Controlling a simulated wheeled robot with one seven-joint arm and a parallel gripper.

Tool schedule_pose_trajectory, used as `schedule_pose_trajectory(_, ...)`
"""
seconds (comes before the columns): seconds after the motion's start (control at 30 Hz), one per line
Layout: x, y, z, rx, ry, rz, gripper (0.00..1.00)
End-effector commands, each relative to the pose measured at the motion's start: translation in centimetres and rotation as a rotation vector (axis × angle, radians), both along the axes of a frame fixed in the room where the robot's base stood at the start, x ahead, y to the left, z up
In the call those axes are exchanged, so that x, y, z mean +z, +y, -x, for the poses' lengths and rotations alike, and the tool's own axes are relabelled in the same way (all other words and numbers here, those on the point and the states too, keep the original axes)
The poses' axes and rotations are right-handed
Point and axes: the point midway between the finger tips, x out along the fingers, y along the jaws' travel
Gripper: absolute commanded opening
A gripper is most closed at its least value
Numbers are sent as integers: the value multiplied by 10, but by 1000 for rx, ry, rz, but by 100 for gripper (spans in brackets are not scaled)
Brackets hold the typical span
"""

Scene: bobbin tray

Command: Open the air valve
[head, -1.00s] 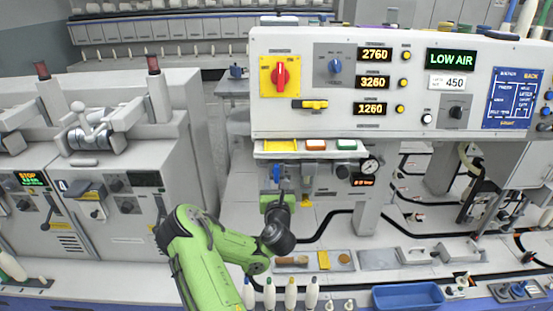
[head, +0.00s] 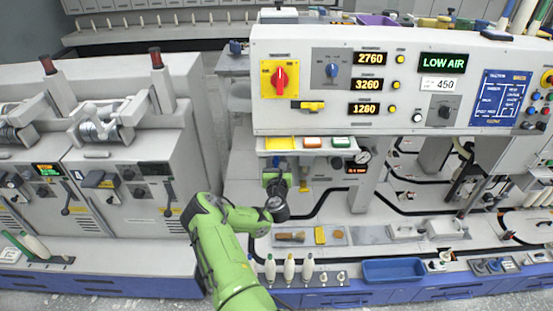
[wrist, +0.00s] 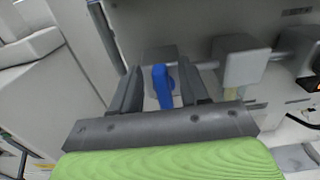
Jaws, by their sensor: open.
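The air valve's blue handle (wrist: 162,88) stands upright in the wrist view, between the two dark fingers of my gripper (wrist: 160,80). The fingers are open on either side of it, and I cannot tell whether either touches it. In the head view my gripper (head: 277,182) is under the front of the machine's console, and the handle is mostly hidden there. The green display (head: 442,63) on the console reads LOW AIR.
A grey pipe (wrist: 285,57) and a pale square block (wrist: 243,68) lie right of the handle in the wrist view. The console (head: 300,115) overhangs my gripper. Bobbins (head: 289,267) and a blue tray (head: 394,270) are along the front edge.

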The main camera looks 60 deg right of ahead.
Motion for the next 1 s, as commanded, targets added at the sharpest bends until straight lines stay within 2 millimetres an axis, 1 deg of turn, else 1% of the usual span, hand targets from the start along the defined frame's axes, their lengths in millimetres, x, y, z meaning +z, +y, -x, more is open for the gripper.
schedule_pose_trajectory(0.1,-1,0,0,0,0,0,45)
schedule_pose_trajectory(0.13,-1,0,0,0,0,0,42)
schedule_pose_trajectory(0.4,-1,0,0,0,0,0,0)
schedule_pose_trajectory(0.77,-1,0,1,1,-31,-15,0)
schedule_pose_trajectory(1.0,-2,-2,4,-1,-146,-72,0)
